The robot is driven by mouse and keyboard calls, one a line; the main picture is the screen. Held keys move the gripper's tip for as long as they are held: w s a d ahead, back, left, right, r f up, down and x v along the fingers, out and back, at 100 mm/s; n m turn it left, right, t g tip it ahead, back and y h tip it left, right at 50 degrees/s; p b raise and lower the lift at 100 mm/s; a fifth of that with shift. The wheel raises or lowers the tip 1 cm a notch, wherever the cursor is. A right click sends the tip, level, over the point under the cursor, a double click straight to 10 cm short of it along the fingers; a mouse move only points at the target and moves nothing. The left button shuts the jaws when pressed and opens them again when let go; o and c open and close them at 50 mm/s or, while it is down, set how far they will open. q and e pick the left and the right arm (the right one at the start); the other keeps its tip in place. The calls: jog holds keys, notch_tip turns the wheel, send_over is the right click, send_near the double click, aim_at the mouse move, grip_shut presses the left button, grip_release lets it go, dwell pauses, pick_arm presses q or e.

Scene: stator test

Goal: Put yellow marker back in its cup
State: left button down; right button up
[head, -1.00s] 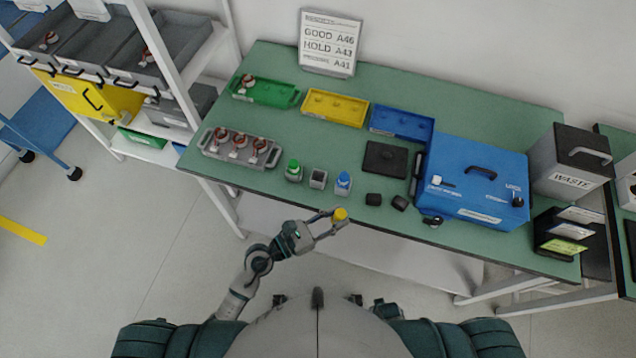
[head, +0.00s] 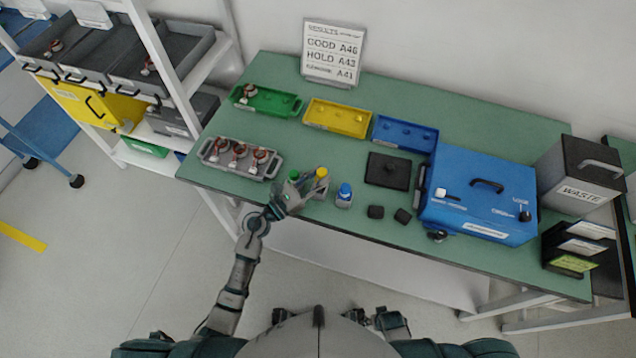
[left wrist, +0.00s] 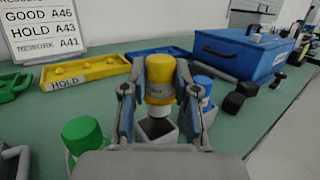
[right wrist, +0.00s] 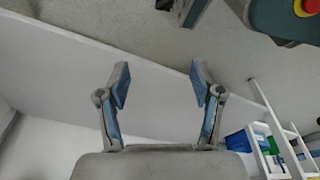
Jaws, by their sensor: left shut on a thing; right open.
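My left gripper (head: 306,184) is shut on the yellow marker (head: 321,173), near the front edge of the bench. In the left wrist view the marker (left wrist: 160,80) is upright between the fingers, yellow cap up. Its grey cup (left wrist: 157,130) stands right below, its dark opening partly behind the marker; I cannot tell whether the tip is inside. The green marker (left wrist: 84,136) is to the left and the blue marker (head: 345,191) to the right, each in a cup. My right gripper (right wrist: 162,88) is open and empty, away from the bench top.
A grey tray (head: 212,161) with several copper-coloured parts is left of the cups. Two small black blocks (head: 376,212) lie to the right. Behind are green, yellow (head: 337,117) and blue trays, a black plate (head: 388,170) and a blue box (head: 478,200).

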pick_arm(q)
jog(key=f, duration=0.2)
jog(key=f+b, duration=0.1)
jog(key=shift+a+f, duration=0.2)
jog(key=shift+a, duration=0.05)
jog(key=shift+a+f, duration=0.1)
jog(key=shift+a, duration=0.1)
jog(key=c, duration=0.9)
grip_release()
jog(key=shift+d, duration=0.35)
pick_arm(e)
jog(key=r, duration=0.1)
jog(key=w, duration=0.1)
jog(key=r, duration=0.1)
jog(key=shift+w+a+r, duration=0.15)
jog(key=shift+w+r, duration=0.1)
jog(key=shift+r, duration=0.1)
pick_arm(q)
jog(key=b+v, duration=0.1)
jog(key=v, duration=1.1)
jog(key=shift+a+b, duration=0.15)
jog(key=shift+b, duration=0.25)
pick_arm(e)
jog(key=r, duration=0.2)
jog(key=w+r, duration=0.1)
jog(key=r, duration=0.1)
jog(key=shift+w+a+r, duration=0.1)
jog(key=shift+a+r, duration=0.05)
jog(key=shift+r, duration=0.1)
